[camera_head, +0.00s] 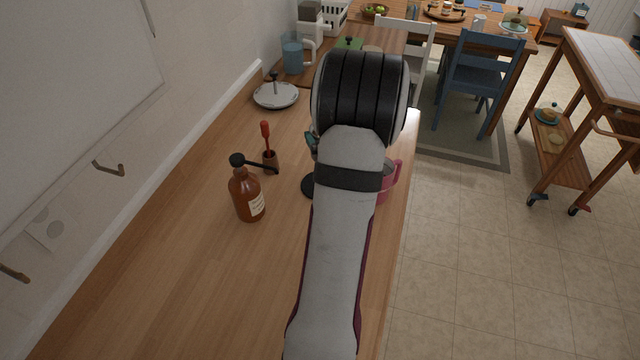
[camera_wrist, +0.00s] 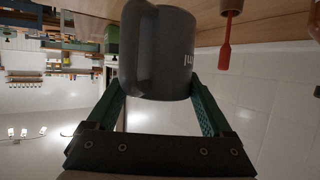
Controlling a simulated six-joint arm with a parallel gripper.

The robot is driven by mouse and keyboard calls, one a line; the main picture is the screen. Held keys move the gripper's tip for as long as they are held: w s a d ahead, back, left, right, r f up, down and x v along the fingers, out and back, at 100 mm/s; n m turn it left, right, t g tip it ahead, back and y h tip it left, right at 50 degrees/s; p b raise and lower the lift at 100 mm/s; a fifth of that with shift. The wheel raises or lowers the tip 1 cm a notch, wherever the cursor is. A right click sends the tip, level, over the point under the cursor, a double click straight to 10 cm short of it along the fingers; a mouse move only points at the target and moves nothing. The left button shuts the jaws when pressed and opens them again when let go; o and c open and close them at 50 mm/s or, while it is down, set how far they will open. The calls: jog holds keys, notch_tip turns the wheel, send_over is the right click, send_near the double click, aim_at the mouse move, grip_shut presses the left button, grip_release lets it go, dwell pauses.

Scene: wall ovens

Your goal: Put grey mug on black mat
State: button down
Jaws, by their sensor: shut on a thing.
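The grey mug (camera_wrist: 160,50) is between the two green fingers of my gripper (camera_wrist: 157,90) in the wrist view, with white lettering on its side and its handle to the left. My gripper is shut on it. The wrist picture looks upside down. In the head view my arm hides the mug and most of the gripper; only a bit of a finger shows at the arm's left edge. A dark round edge, apparently the black mat (camera_head: 308,187), lies on the wooden counter, mostly hidden behind my arm. I cannot tell the gap between mug and mat.
A brown pump bottle (camera_head: 246,196) and a small pot with a red-handled tool (camera_head: 268,150) stand left of my arm. A pink mug (camera_head: 386,184) is partly hidden at right, near the counter edge. A pan lid (camera_head: 276,95) lies farther back. The near-left counter is clear.

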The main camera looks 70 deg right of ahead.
jog(key=shift+w+d+f+m+g+h, duration=0.3)
jog(key=shift+w+m+g+h, duration=0.15)
jog(key=shift+m+g, duration=0.2)
jog(key=shift+w+f+m+g+h, duration=0.25)
jog(key=shift+w+f+m+g, duration=0.15)
jog(key=shift+m+g, duration=0.3)
notch_tip(320, 180, down, 10)
jog(key=shift+r, duration=0.1)
